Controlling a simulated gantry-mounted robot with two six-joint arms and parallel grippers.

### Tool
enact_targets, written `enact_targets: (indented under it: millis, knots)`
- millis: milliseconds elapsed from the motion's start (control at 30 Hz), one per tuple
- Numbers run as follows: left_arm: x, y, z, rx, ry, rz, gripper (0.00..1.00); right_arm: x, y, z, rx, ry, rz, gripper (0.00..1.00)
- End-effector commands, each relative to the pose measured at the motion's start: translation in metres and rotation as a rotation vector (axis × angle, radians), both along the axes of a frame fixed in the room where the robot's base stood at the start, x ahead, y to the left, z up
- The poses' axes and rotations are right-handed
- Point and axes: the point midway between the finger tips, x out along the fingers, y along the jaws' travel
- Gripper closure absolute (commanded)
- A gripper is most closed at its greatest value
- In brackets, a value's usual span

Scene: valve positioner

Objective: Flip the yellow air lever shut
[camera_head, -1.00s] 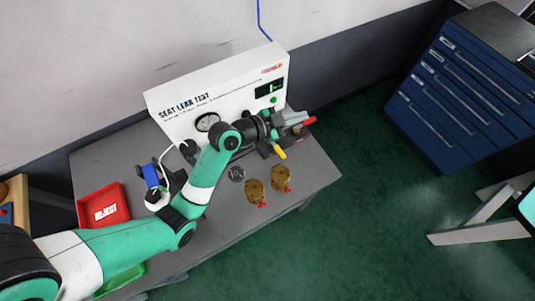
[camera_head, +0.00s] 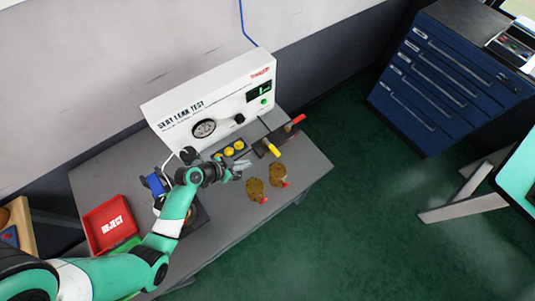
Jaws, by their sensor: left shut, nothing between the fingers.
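The yellow air lever (camera_head: 273,150) sticks out toward the front of the fixture at the right end of the bench, below the white seat leak test panel (camera_head: 207,102). My left gripper (camera_head: 241,168) is shut and empty, low over the bench, to the left of the yellow lever and apart from it. A red-handled lever (camera_head: 298,119) sits up and to the right of the yellow one. My right gripper is not in view.
Two brass valves (camera_head: 255,189) with red tabs stand near the bench's front edge, close to my left gripper. Several yellow round parts (camera_head: 229,152) lie by the panel. A red reject bin (camera_head: 107,226) is at the left. A blue cabinet (camera_head: 440,85) stands apart at the right.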

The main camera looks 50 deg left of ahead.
Motion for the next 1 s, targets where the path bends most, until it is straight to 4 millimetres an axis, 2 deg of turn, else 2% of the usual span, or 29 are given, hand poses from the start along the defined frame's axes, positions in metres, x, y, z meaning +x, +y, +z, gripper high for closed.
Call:
enact_targets:
  millis: [33,167,233,400,633,1000]
  knots:
    - [0.006,-0.001,-0.015,0.002,-0.001,-0.003,1.0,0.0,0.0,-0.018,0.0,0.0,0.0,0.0]
    - [0.026,-0.004,-0.035,0.002,-0.002,-0.005,1.0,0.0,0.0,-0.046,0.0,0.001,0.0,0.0]
    - [0.037,-0.005,-0.038,0.0,0.001,-0.004,1.0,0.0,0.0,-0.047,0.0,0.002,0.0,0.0]
    - [0.064,-0.009,-0.062,0.0,0.001,-0.004,1.0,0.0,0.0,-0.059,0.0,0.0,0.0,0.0]
    - [0.097,-0.013,-0.059,0.001,-0.001,-0.002,1.0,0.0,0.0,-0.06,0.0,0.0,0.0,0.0]
    - [0.103,-0.013,-0.058,0.0,0.0,0.0,1.0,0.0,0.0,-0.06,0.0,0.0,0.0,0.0]
